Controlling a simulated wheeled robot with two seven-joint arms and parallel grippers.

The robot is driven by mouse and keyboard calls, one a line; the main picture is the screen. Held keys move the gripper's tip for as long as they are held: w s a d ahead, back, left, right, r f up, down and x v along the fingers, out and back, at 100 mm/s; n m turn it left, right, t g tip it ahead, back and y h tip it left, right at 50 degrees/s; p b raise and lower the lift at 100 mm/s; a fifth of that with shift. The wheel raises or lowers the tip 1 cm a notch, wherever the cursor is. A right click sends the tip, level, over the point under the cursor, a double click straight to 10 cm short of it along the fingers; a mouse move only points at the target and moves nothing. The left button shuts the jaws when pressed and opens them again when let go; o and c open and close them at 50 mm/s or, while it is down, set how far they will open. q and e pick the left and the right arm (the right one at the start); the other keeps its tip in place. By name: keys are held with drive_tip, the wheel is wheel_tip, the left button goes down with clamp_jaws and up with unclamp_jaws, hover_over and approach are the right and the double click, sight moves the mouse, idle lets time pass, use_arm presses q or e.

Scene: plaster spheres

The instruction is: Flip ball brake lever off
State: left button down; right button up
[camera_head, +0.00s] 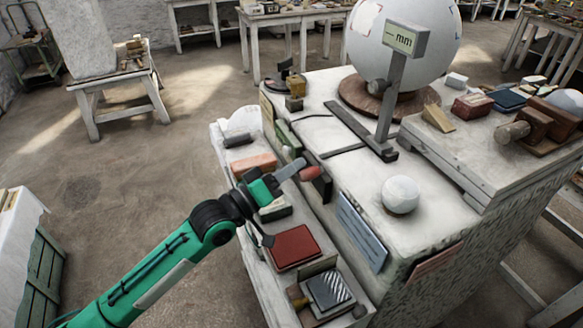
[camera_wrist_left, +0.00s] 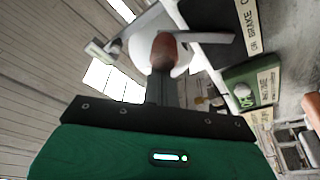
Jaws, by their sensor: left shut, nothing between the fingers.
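The big white plaster ball (camera_head: 405,40) stands at the back of the workbench on a round brown base. A red-brown lever grip (camera_head: 318,178) is at the bench's near left side; a red-brown knob (camera_wrist_left: 164,50) shows just beyond my fingertips in the wrist view. My left gripper (camera_head: 293,168) is shut and empty, its tips close beside the grip. I cannot tell whether they touch. A label reading "BRAKE" (camera_wrist_left: 247,20) is on a dark panel beside the knob. My right gripper is not in view.
A green button plate (camera_wrist_left: 248,93) is near the label. Below my arm, a lower ledge holds a red pad (camera_head: 295,247) and a striped block (camera_head: 329,289). A small white sphere (camera_head: 401,194) sits on the bench top. A signpost marked "mm" (camera_head: 404,41) rises before the ball.

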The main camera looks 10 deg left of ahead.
use_arm(q)
drive_tip(key=shift+f, duration=0.2)
drive_tip(key=b+v, duration=0.4)
drive_tip(key=v, duration=0.9)
drive_tip(key=shift+s+a+r, duration=0.2)
drive_tip(key=shift+s+a, duration=0.1)
